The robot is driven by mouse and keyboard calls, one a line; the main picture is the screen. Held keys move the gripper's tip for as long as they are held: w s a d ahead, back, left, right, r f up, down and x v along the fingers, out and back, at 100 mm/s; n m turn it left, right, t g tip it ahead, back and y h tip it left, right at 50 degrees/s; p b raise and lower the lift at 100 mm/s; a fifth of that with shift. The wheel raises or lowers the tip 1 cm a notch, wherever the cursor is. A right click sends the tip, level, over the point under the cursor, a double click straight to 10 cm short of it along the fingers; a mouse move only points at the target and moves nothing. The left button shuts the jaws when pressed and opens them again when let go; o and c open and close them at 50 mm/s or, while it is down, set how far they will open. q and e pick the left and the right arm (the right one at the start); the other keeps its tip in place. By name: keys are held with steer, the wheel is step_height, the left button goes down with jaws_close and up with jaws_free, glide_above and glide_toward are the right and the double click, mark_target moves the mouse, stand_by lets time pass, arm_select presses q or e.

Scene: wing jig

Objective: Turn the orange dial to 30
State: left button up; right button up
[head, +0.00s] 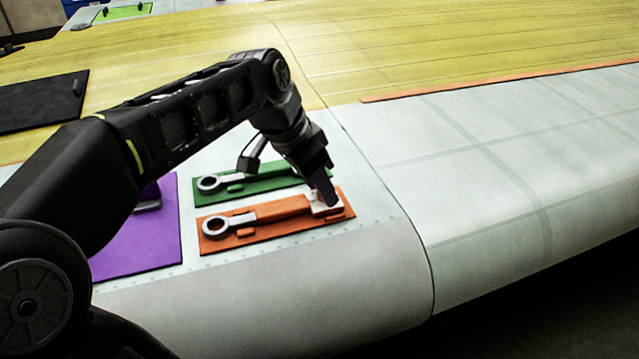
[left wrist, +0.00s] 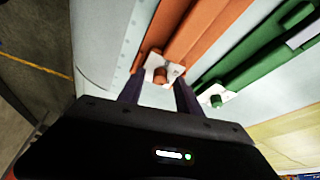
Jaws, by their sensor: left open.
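The orange board (head: 275,232) lies on the pale wing skin, with a grey ring-ended tool (head: 216,227) on it. At its right end is a white plate (head: 318,209), partly hidden by my left gripper (head: 328,194). In the left wrist view the white plate (left wrist: 152,62) carries a small orange dial (left wrist: 160,76). My left gripper (left wrist: 158,92) is open, its two dark fingers on either side of the dial. I cannot tell whether they touch it. The dial's reading is too small to make out. My right gripper is not in view.
A green board (head: 262,188) with a similar ring-ended tool lies just behind the orange one. A purple board (head: 165,225) lies to the left, partly behind my left arm. A black panel (head: 40,103) lies far left. The wing surface to the right is clear.

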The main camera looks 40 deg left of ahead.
arm_select(q)
steer(key=shift+f, duration=0.15)
steer(key=shift+c, duration=0.3)
jaws_close()
